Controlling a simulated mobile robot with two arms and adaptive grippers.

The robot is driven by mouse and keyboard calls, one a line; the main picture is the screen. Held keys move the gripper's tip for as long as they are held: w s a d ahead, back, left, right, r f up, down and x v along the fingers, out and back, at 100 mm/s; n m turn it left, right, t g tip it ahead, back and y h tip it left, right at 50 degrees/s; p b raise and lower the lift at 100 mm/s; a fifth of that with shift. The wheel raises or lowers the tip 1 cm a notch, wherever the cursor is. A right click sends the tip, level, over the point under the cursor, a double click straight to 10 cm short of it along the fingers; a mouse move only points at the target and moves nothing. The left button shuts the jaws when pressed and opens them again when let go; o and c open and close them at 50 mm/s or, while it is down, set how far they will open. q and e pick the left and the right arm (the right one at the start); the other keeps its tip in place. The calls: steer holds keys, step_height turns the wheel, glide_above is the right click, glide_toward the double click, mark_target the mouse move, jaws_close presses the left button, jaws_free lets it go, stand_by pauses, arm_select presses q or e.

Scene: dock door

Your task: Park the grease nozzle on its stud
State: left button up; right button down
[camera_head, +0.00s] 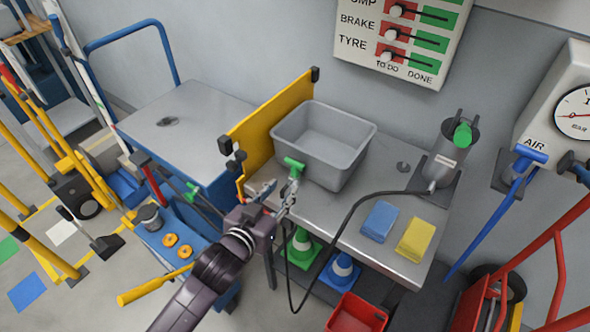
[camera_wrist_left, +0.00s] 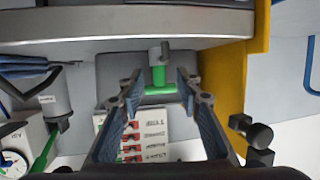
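The grease nozzle, with a green T-shaped handle (camera_head: 293,163) and a grey body, stands at the left front of the grey bench, in front of the grey bin. In the left wrist view its green bar (camera_wrist_left: 160,89) shows between my finger pads. My left gripper (camera_head: 277,192) is open around it, with a gap at least on the left side; contact on the right is unclear. A black hose (camera_head: 345,222) runs from the grease pump (camera_head: 450,155) and loops down towards the nozzle. A small dark fitting (camera_head: 402,167) on the bench may be the stud; I cannot tell. My right gripper is out of view.
The grey bin (camera_head: 325,140) stands behind the nozzle, with a yellow panel (camera_head: 272,120) to its left. Blue (camera_head: 379,221) and yellow (camera_head: 416,238) cloths lie at the bench front. Green and blue cones and a red crate (camera_head: 356,314) are below. A blue trolley (camera_head: 185,115) stands left.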

mark_target(293, 176)
arm_select(q)
steer(key=shift+r+x, duration=0.15)
steer(key=shift+x, duration=1.65)
steer(key=shift+r+x, duration=0.1)
steer(key=shift+x, duration=1.7)
steer(key=shift+d, duration=0.1)
jaws_close()
